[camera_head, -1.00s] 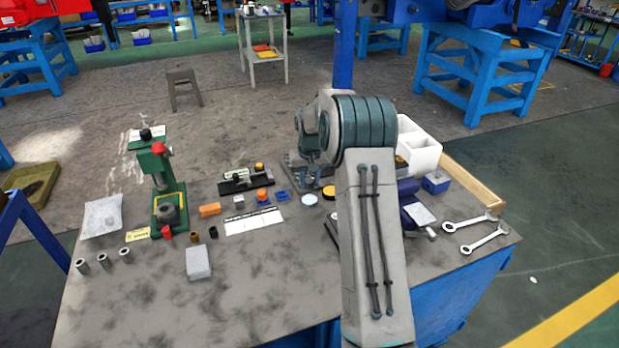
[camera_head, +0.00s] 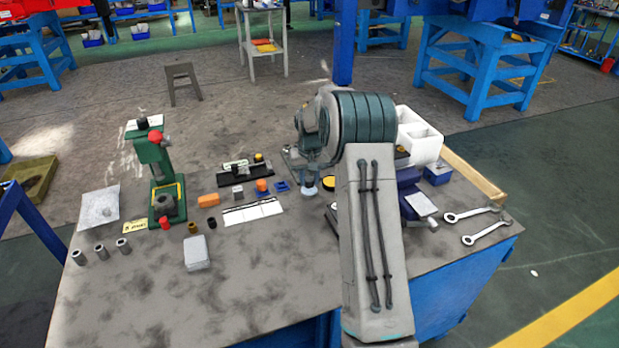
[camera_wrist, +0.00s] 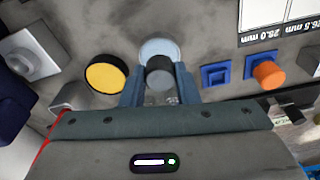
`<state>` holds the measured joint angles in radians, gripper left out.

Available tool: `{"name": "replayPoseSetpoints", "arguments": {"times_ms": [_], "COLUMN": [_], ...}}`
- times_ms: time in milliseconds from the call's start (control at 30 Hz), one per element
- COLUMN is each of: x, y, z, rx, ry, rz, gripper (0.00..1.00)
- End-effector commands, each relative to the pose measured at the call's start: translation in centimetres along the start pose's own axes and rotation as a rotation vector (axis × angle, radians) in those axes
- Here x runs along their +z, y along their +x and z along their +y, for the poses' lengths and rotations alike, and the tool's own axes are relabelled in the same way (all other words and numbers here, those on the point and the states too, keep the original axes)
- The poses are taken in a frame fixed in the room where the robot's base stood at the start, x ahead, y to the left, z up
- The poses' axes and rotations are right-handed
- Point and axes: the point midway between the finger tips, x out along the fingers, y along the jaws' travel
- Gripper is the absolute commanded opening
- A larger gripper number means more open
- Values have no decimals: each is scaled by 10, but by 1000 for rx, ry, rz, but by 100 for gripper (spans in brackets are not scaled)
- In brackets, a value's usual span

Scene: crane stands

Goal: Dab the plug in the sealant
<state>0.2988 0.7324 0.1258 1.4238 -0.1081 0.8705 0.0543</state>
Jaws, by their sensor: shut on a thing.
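My gripper (camera_wrist: 159,84) is shut on a dark grey round plug (camera_wrist: 159,73), seen nearly end-on between the two fingers in the wrist view. A pale blue round dish (camera_wrist: 160,46) lies right behind the plug in that view, partly covered by it. I cannot tell whether the plug touches it. A round black-rimmed pot with a yellow top (camera_wrist: 105,77) stands to its left. No label shows which one is the sealant. In the head view my gripper (camera_head: 310,184) is over the pale dish (camera_head: 310,191), and the plug is hard to make out.
Blue square blocks (camera_wrist: 216,75) and an orange-topped piece (camera_wrist: 268,75) lie right of the gripper in the wrist view. A green press (camera_head: 158,175), a white size card (camera_head: 252,213) and a grey box (camera_head: 197,253) stand left. The front of the table is clear.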

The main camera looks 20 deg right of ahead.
Motion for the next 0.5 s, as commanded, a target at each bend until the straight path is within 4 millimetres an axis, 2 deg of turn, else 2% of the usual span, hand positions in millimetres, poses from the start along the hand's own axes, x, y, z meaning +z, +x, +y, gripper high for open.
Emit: {"name": "replayPoseSetpoints", "arguments": {"times_ms": [500], "x": [1], "y": [5], "z": [0], "rx": [0], "ry": [0], "rz": [0], "gripper": [10]}}
